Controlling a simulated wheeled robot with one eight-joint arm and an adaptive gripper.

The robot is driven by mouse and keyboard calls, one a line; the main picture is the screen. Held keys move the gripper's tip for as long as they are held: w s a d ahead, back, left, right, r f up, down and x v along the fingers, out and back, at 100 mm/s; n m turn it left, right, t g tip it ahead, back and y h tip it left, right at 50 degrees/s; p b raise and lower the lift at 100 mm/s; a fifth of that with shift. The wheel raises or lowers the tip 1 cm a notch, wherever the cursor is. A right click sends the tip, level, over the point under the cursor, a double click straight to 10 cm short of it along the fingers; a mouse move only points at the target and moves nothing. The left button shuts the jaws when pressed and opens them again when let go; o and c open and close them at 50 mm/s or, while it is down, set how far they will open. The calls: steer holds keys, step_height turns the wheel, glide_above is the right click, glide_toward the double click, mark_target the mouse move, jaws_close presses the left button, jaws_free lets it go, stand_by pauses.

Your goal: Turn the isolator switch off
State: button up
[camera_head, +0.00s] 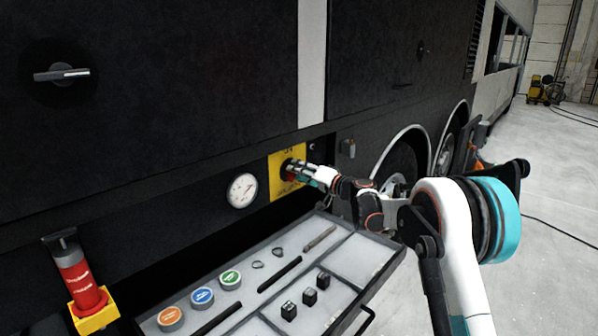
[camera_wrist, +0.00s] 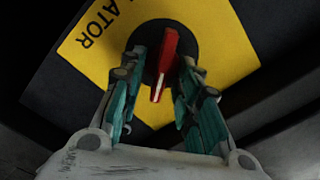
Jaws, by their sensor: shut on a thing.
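The isolator switch has a red handle (camera_wrist: 166,64) on a round black base, set on a yellow plate (camera_wrist: 93,38) with dark lettering that ends in "ATOR". In the head view the yellow plate (camera_head: 276,186) is on the lower side of the coach, and my gripper (camera_head: 293,169) reaches it and hides most of the switch. The handle points down and slightly left in that view.
An open drawer tray (camera_head: 377,255) holding round tins, black blocks and rods juts out below my arm. A red cylinder (camera_head: 80,283) in a yellow holder stands lower left. Open floor lies to the right.

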steer(key=shift+w+d+f+m, duration=0.1)
steer(key=shift+f+m, duration=0.1)
steer(key=shift+m, duration=1.6)
steer(key=shift+f+m, duration=0.15)
steer(key=shift+m, duration=1.65)
steer(key=o, duration=0.9)
steer(key=shift+d, duration=0.15)
steer(key=v, duration=1.1)
steer(key=shift+s+d, duration=0.25)
steer(key=shift+s, duration=0.1)
